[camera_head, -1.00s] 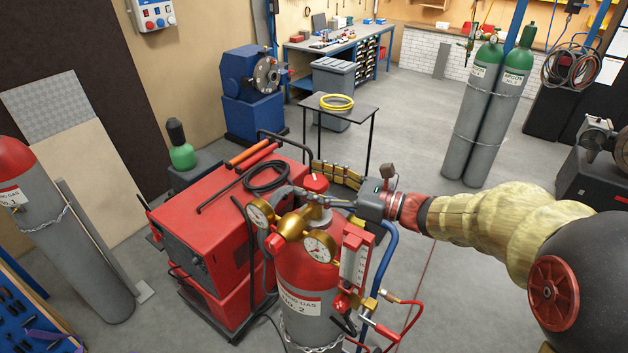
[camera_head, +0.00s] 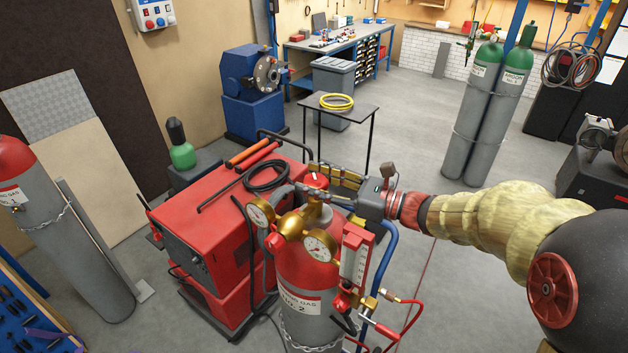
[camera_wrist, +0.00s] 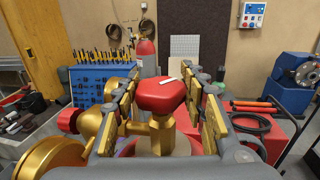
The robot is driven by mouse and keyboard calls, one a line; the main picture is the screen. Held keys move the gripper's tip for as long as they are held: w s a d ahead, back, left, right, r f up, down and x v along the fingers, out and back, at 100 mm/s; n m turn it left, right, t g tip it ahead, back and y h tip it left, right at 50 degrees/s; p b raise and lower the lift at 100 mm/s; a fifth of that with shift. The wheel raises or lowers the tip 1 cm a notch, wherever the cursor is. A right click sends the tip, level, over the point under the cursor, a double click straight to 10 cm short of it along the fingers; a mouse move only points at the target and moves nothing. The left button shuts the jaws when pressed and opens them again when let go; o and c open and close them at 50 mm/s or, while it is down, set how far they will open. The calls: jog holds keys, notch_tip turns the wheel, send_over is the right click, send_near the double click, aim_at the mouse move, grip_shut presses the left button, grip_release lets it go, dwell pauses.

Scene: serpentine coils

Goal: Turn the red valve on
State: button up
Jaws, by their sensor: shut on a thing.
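The red valve (camera_head: 316,181) is a rounded red knob on the brass stem at the top of a grey gas cylinder with a red shoulder. It also shows in the wrist view (camera_wrist: 160,95), with a white mark on its top. My gripper (camera_head: 325,184) comes in level from the right and is shut on the knob. In the wrist view my gripper's (camera_wrist: 164,88) brass-coloured finger pads stand left and right of the knob. The exact contact faces are partly hidden.
Two pressure gauges (camera_head: 320,245) on a brass regulator and a red-framed flowmeter (camera_head: 355,256) sit close below my gripper. A red welding machine (camera_head: 205,240) stands left of the cylinder. A small dark table (camera_head: 366,108) with a yellow coil is behind. Open floor lies to the right.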

jog(key=shift+g, duration=0.3)
jog(key=n+g+y+p, duration=0.1)
jog(key=n+g, duration=0.1)
jog(key=g, duration=0.1)
jog(key=n+g+y+p, duration=0.1)
jog(key=n+g, duration=0.2)
jog(key=shift+r+g, duration=0.1)
jog(key=shift+g, duration=0.3)
jog(key=shift+s+n+g+h+p, duration=0.1)
jog(key=shift+n+g+h+p, duration=0.2)
jog(key=shift+n+g+p, duration=1.3)
jog(key=shift+n+g+h+p, duration=0.3)
jog(key=shift+n+g, duration=0.7)
jog(key=shift+g, duration=1.4)
jog(key=o, duration=1.2)
